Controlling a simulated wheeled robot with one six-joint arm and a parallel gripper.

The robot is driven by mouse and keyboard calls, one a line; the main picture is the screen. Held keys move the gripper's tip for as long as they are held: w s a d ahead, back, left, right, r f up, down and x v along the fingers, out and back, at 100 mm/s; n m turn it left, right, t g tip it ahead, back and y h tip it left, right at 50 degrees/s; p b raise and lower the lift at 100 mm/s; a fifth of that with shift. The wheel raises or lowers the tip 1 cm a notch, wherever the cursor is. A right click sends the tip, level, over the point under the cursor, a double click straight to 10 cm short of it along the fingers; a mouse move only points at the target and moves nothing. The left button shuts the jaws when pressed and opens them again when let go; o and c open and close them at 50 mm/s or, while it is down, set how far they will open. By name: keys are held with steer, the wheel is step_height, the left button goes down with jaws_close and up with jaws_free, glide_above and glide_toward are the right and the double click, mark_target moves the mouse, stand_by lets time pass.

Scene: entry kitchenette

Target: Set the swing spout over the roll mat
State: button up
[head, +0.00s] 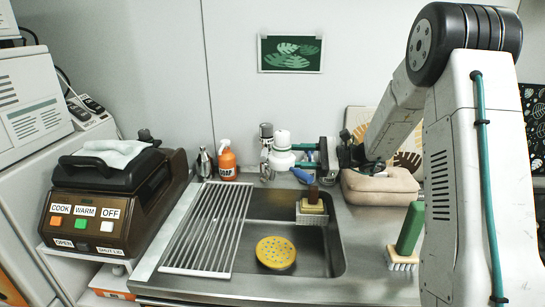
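The roll mat (207,232), a rack of pale metal bars, lies over the left part of the sink. At the back of the sink stands a tap with a grey column (266,150) and a white, rounded body (282,140) beside it. I cannot make out which part is the swing spout; no spout clearly shows over the mat.
A yellow spotted sponge or dish (276,252) lies in the sink, and a brush (312,203) is at its right edge. An orange soap bottle (227,162) stands behind the mat. A brown cooker (115,200) is left; a green-handled brush (408,235) is right.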

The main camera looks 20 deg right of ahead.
steer(key=x, duration=0.7)
steer(key=shift+a, duration=0.1)
jaws_close()
